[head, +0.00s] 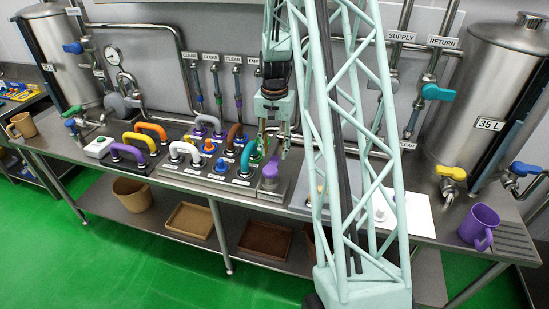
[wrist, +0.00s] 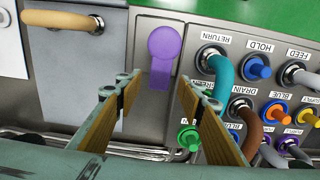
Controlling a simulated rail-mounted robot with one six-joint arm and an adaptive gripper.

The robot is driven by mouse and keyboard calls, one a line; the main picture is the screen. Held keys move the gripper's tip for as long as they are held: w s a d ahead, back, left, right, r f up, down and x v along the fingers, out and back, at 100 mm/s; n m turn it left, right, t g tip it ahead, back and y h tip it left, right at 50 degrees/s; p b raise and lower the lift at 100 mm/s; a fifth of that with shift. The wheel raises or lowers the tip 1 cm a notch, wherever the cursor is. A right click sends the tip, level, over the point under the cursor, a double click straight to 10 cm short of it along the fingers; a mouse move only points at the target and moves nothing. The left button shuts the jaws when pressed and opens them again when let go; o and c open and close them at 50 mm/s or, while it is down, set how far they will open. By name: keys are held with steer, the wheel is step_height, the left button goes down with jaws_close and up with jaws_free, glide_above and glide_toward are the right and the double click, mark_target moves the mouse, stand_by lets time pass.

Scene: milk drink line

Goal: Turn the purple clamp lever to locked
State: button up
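The purple clamp lever (head: 271,170) stands on a grey metal block at the right end of the coupling panel. In the wrist view the lever (wrist: 166,48) has a round head and a short straight shank pointing toward my gripper. My gripper (head: 274,148) hangs just above and behind the lever in the head view. The fingertips look apart from the lever. Whether the lever is at locked cannot be read.
Coloured hose couplings and knobs crowd the panel beside the lever, including a teal hose (wrist: 218,68) and a green knob (wrist: 189,138). A tan handle (wrist: 62,20) is at upper left in the wrist view. A purple mug (head: 479,226) stands at the bench's right end.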

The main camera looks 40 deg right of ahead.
mark_target(275, 159)
steer(key=shift+f, duration=1.85)
steer(key=c, duration=1.1)
steer(key=shift+c, duration=0.2)
